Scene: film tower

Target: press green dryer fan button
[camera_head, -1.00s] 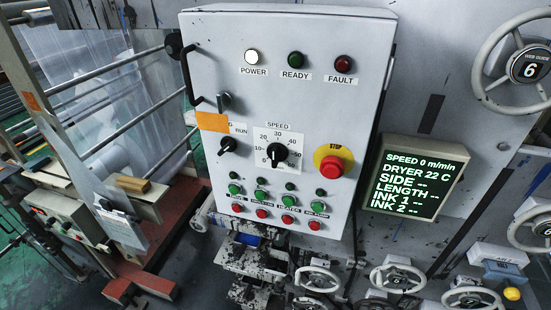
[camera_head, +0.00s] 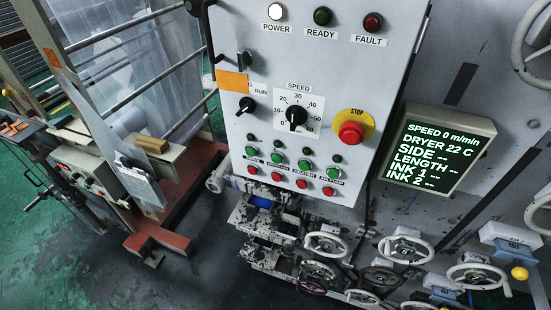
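A grey control panel (camera_head: 225,110) fills the upper middle. Near its lower edge is a row of several green buttons, each above a red button. The green buttons run from the leftmost one (camera_head: 251,154) through a second (camera_head: 277,159) and a third (camera_head: 304,165) to the rightmost one (camera_head: 334,172). Small labels sit under the green buttons. Most are too small to read surely, so I cannot tell which one is the dryer fan. Neither of my grippers is in view.
A red stop button (camera_head: 351,133) and a speed dial (camera_head: 296,116) sit above the row. A screen (camera_head: 437,150) right of the panel reads dryer 22 C and speed 0. Several handwheels, including one (camera_head: 325,245), stand below. A red-based roller frame (camera_head: 165,232) is at left.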

